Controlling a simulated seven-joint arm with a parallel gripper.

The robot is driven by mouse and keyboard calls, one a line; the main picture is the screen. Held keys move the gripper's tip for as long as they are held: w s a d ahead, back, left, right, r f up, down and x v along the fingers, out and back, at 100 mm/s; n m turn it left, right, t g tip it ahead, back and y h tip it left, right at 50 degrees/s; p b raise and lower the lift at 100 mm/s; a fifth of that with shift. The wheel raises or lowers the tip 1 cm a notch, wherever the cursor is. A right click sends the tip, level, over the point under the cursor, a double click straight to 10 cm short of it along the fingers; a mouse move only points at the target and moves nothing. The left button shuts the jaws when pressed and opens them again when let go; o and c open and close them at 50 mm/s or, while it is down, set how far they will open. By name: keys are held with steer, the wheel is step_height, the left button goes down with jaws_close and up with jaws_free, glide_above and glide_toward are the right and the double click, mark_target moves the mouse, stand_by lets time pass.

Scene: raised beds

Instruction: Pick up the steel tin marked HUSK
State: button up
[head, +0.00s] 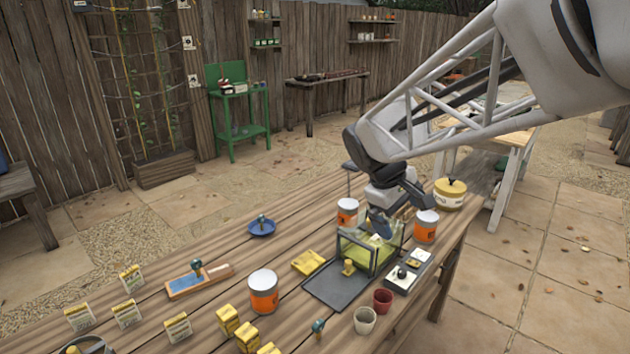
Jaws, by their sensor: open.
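Three pale-topped tins with orange labels stand upright on the wooden table: a front tin (263,293), a back tin (347,212) and a right tin (425,227). Their lettering is too small to read, so I cannot tell which is marked HUSK. My gripper (397,212) is open and empty, pointing down between the back tin and the right tin. It is above or just behind a clear-sided box (356,252) with yellow-green contents. The gripper partly hides the box, and its exact height is unclear.
A dark tray (337,287), a yellow block (308,263), a scale-like device (408,271) and two small pots (383,301) crowd the box. A yellow lidded pot (449,193) stands at the far right end. A blue dish (262,228) sits left, with bare wood around it.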

steer(key=w+f+n+h, duration=0.2)
steer(key=w+n, duration=0.1)
steer(key=w, duration=0.8)
steer(key=n+t+h, duration=0.2)
steer(key=n+h, duration=0.5)
steer(key=n, duration=0.4)
glide_toward(343, 204)
steer(key=x, duration=0.4)
steer(key=shift+w+r, duration=0.2)
steer(key=shift+r, duration=0.05)
steer(key=shift+d, duration=0.1)
steer(key=shift+x, duration=1.25)
steer(key=shift+f+x, duration=0.25)
steer(key=shift+x, duration=2.4)
